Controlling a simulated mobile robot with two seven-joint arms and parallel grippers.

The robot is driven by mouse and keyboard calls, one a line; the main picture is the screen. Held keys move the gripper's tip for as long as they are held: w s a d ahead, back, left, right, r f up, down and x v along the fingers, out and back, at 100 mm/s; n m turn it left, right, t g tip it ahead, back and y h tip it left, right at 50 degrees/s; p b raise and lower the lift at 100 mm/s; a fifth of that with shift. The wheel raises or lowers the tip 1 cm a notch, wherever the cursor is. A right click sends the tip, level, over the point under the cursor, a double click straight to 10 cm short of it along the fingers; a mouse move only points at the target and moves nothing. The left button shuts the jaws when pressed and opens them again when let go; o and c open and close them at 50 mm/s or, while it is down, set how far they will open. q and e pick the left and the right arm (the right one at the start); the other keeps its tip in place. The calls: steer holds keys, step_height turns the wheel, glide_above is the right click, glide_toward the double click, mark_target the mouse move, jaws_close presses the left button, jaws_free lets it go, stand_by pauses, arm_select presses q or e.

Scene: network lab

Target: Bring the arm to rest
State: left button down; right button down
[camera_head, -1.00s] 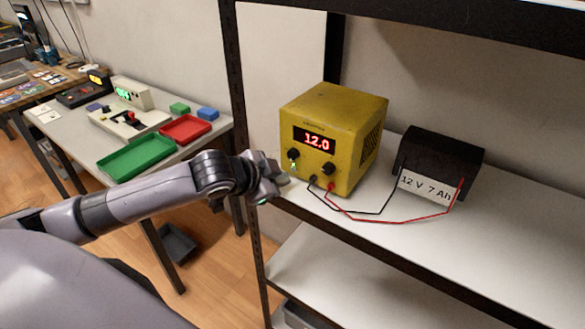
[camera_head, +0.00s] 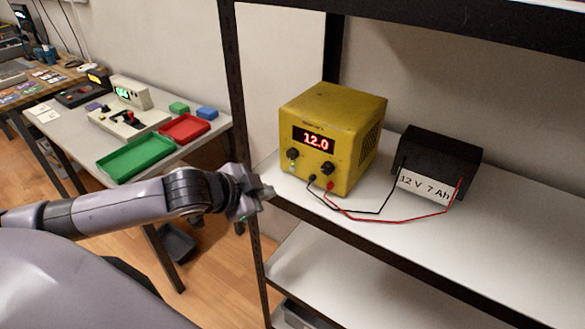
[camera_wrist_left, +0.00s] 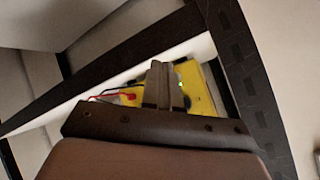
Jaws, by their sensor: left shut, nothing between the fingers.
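My left arm comes in from the left in the head view. Its gripper (camera_head: 262,192) is shut and empty, just in front of the shelf's left front edge, apart from the yellow power supply. The yellow power supply (camera_head: 350,140) stands on the shelf and its red display reads 12.0. In the left wrist view the shut fingers (camera_wrist_left: 163,84) show in front of the yellow power supply (camera_wrist_left: 200,92), which they partly hide. My right gripper is in neither view.
A black battery (camera_head: 440,158) labelled 12 V 7 Ah stands right of the power supply, joined by red and black leads. The black shelf post (camera_head: 232,100) is close to my gripper. A table at left bears a green tray (camera_head: 135,157) and a red tray (camera_head: 186,129).

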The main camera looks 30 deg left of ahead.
arm_select(q)
steer(key=s+d+f+n, duration=0.3)
steer(key=s+d+f, duration=0.2)
steer(key=s+f, duration=0.3)
steer(key=s+d+f+n, duration=0.3)
steer(key=s+d+f, duration=0.2)
steer(key=s+f, duration=0.3)
step_height(320, 180, down, 5)
steer(key=shift+r+n+h, duration=0.15)
steer(key=shift+n+h, duration=0.15)
steer(key=shift+n, duration=0.1)
stand_by(0.4)
